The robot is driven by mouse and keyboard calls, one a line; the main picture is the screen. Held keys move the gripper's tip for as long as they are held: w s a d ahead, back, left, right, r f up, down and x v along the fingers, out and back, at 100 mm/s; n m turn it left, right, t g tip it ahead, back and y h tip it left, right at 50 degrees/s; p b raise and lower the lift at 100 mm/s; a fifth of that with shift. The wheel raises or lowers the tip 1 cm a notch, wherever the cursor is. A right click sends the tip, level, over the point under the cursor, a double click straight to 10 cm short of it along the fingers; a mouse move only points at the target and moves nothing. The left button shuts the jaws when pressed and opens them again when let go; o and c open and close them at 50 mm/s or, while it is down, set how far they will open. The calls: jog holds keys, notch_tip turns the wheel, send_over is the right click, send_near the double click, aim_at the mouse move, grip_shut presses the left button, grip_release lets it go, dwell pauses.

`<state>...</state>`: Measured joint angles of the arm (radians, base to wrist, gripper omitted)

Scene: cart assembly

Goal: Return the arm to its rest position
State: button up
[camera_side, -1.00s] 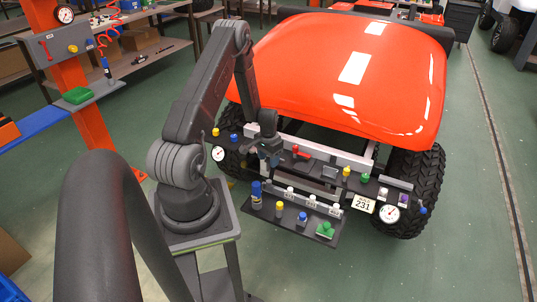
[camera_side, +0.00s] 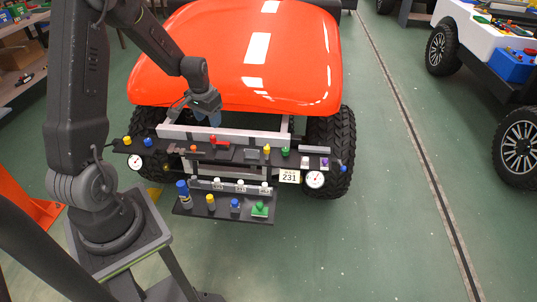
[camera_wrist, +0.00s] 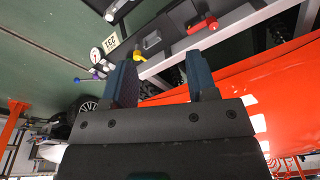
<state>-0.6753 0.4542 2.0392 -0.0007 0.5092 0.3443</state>
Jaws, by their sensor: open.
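My gripper (camera_side: 207,117) is raised above the upper rail of the cart, in front of the orange-red hood (camera_side: 240,60), fingers pointing down. In the wrist view its two dark blue fingers (camera_wrist: 165,78) stand apart with nothing held between them. The upper rail (camera_side: 180,151) carries a red lever (camera_side: 220,141), a yellow knob (camera_side: 267,150) and a green knob (camera_side: 285,152). The red lever (camera_wrist: 203,24) and yellow knob (camera_wrist: 151,38) also show beyond the fingers in the wrist view. My gripper appears clear of them.
A gauge (camera_side: 314,179) hangs beside the 231 plate (camera_side: 289,176). A white vehicle (camera_side: 490,45) stands far right. The green floor between is clear.

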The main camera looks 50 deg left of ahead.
jog(key=s+d+r+m+t, duration=0.2)
jog(key=s+d+r, duration=0.1)
jog(key=d+r, duration=1.25)
jog(key=s+d+r+m+t+h, duration=0.1)
jog(key=s+d+r, duration=0.4)
jog(key=s+d, duration=0.6)
jog(key=shift+s+m+t, duration=0.2)
jog(key=shift+m+t, duration=0.2)
jog(key=shift+t, duration=0.3)
